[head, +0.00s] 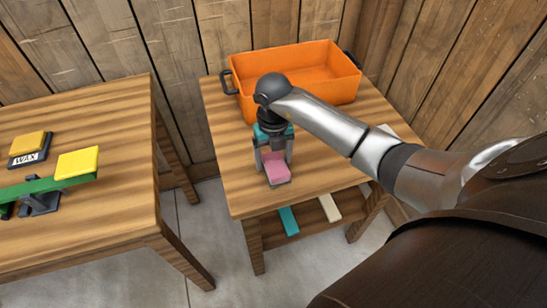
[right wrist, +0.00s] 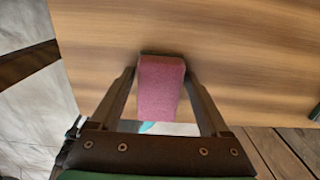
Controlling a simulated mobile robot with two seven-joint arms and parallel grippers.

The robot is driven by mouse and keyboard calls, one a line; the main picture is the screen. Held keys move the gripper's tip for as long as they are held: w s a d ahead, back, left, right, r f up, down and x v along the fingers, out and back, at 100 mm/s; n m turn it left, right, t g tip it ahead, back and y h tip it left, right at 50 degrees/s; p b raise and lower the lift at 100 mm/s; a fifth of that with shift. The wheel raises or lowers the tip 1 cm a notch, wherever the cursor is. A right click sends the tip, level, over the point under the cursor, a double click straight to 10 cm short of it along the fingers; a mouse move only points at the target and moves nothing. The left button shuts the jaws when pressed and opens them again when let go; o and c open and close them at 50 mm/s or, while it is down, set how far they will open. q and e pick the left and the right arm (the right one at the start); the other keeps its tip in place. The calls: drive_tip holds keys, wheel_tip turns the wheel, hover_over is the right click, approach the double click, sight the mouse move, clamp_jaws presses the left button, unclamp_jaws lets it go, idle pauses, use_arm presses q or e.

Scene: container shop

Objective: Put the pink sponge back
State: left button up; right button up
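The pink sponge (head: 276,164) lies near the front left of the right-hand table, with a grey edge showing under it. It also shows in the right wrist view (right wrist: 160,90). My right gripper (head: 273,160) points down at it, one finger on each side. In the right wrist view the fingertips lie close along both sides of the sponge; I cannot tell whether they touch it. My left gripper is not in view.
An orange crate (head: 240,82) with dark handles stands at the table's back. A teal strip (head: 289,221) and a cream strip (head: 329,207) lie on the lower shelf. The left table holds a WAX block (head: 30,157) and a green beam (head: 45,185) bearing a yellow pad (head: 77,163).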

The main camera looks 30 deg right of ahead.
sight(273, 158)
drive_tip(key=shift+o, duration=1.2)
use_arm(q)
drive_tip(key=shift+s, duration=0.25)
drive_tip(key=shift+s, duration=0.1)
use_arm(e)
drive_tip(key=shift+r, duration=0.15)
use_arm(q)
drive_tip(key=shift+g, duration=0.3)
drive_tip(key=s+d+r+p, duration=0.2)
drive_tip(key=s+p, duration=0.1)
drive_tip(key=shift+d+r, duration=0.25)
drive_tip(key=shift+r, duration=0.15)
use_arm(e)
wheel_tip(273, 158, up, 12)
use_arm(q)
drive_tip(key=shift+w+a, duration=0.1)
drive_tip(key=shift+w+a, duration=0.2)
